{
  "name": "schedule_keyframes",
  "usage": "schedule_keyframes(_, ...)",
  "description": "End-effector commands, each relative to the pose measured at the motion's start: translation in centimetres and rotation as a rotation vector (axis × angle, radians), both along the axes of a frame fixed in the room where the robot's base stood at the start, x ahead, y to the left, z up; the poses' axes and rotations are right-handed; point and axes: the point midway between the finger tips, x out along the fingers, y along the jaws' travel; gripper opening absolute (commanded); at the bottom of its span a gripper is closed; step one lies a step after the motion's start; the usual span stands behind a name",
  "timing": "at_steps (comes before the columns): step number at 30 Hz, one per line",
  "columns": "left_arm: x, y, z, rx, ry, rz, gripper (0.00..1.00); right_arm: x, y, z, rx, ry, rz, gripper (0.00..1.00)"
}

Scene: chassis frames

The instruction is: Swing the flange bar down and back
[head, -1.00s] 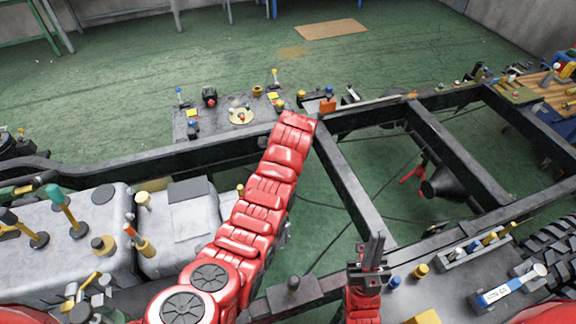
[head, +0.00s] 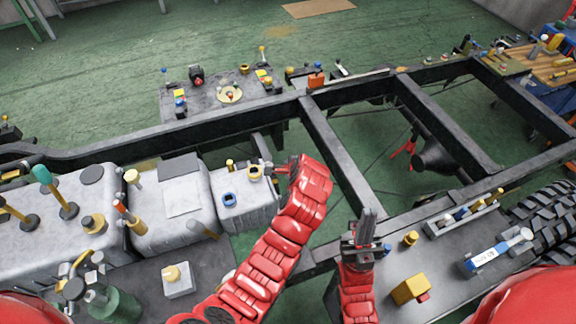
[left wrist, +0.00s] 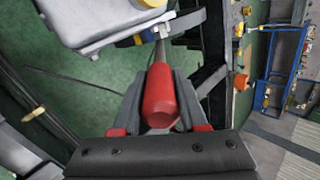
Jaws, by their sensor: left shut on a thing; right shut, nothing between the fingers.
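In the left wrist view a red cylindrical grip (left wrist: 161,96) lies between the fingers of my left gripper (left wrist: 160,100), which is shut on it. A thin metal rod (left wrist: 160,48) runs from the far end of the grip to a fitting beside the grey block. I take this to be the flange bar. My right gripper (head: 366,233) is shut and empty, pointing up above the near rail.
The black chassis rails (head: 335,148) and cross members surround open gaps over the green floor. A grey plate with knobs (head: 215,97) stands beyond the far rail. A tray (head: 466,217), a blue-and-white tool (head: 497,256) and a yellow block (head: 409,289) lie near my right arm.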

Motion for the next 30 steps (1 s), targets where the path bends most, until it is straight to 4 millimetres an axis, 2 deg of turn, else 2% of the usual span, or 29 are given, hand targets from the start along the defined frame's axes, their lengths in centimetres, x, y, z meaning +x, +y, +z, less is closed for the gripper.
schedule_keyframes(8,0.0,0.1,-0.1,0.002,0.001,0.002,0.00,0.0,0.0,0.0,0.000,0.000,0.000,0.00)
schedule_keyframes(9,0.0,0.1,-0.1,0.002,0.001,0.002,0.50,0.0,0.0,0.0,0.000,0.000,0.000,0.00)
schedule_keyframes(13,0.0,0.1,-0.1,0.001,0.001,0.001,0.72,0.0,0.0,0.0,0.000,0.000,0.000,0.00)
schedule_keyframes(24,-0.2,0.0,0.2,0.001,0.000,0.000,0.72,0.0,0.0,-0.2,0.000,0.000,0.000,0.00)
schedule_keyframes(30,-1.7,-0.6,1.9,-0.002,-0.002,-0.002,0.72,0.0,0.0,-1.0,0.000,0.000,0.000,0.00)
